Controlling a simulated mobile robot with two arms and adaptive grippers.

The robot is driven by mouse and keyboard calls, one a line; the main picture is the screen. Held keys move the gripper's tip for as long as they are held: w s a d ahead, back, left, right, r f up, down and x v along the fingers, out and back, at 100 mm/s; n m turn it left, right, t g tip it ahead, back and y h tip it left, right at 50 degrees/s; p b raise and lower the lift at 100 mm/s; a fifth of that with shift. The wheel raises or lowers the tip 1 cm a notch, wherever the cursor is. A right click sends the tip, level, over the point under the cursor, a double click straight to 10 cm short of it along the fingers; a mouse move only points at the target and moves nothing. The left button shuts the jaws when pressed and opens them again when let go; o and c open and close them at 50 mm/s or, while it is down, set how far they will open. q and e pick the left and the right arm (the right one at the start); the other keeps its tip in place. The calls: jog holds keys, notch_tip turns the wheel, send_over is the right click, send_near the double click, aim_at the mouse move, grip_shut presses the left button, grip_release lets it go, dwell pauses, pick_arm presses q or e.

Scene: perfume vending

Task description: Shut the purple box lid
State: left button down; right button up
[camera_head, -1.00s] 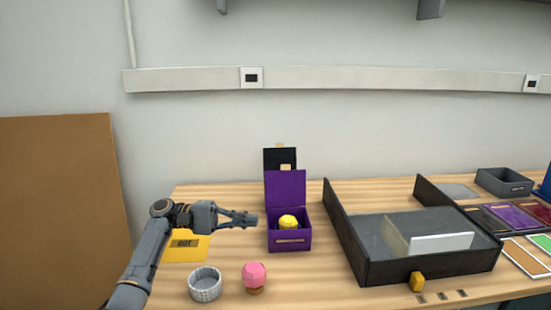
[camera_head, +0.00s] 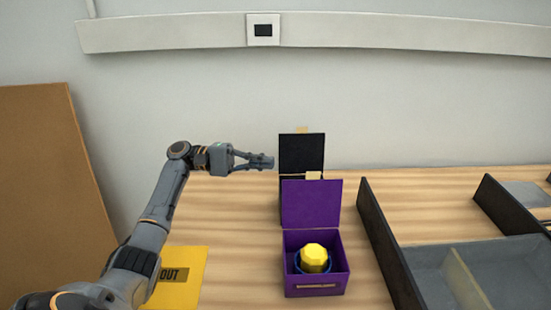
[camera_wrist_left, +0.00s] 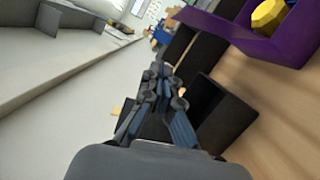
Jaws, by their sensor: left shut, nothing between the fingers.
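The purple box (camera_head: 316,284) stands on the wooden table with its purple lid (camera_head: 311,204) raised upright at the back. A yellow faceted bottle top (camera_head: 314,258) with a blue ring round it sits inside. My left gripper (camera_head: 270,162) is shut and empty, level with and left of the black lid behind, above and to the left of the purple lid. In the left wrist view my left gripper (camera_wrist_left: 162,72) points toward a black box, and the purple box (camera_wrist_left: 262,45) shows at upper right. My right gripper is not in view.
A black box with its lid (camera_head: 302,153) upright stands right behind the purple box. A black divided tray (camera_head: 385,250) lies to the right. A yellow OUT card (camera_head: 188,262) lies at left under my arm. The wall is close behind.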

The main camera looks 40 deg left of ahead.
aim_at(312, 201)
pick_arm(q)
jog(key=d+r+p, duration=0.1)
jog(key=d+p, duration=0.2)
jog(key=d, duration=0.7)
jog(key=shift+d+r+p, duration=0.2)
jog(key=shift+r+p, duration=0.1)
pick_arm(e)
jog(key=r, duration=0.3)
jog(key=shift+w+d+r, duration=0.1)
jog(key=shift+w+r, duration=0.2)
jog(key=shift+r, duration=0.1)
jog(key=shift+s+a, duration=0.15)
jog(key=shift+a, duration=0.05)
pick_arm(q)
jog(key=shift+d, duration=0.1)
